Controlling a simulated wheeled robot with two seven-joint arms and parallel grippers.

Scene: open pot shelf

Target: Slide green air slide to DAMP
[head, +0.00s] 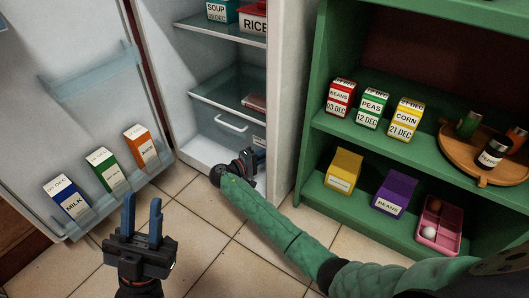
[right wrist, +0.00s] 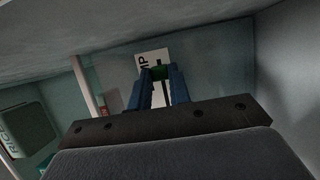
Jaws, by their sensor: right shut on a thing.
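The green air slide (right wrist: 160,72) shows in the right wrist view as a small green piece between my right fingertips. A white label (right wrist: 143,62) behind it shows the letters "MP"; the rest of the label is covered. My right gripper (right wrist: 159,80) is shut on the slide. In the head view my right gripper (head: 257,157) reaches into the bottom of the open fridge (head: 205,155), and the slide is hidden there. My left gripper (head: 142,203) is open and empty above the tiled floor, fingers pointing up in the picture.
The open fridge door (head: 80,95) at left carries several cartons, including a milk carton (head: 67,198). A glass shelf (head: 225,92) lies above my right gripper. The green shelf (head: 305,135) at right holds cartons, a wooden tray (head: 450,150) and a pink tray (head: 457,238).

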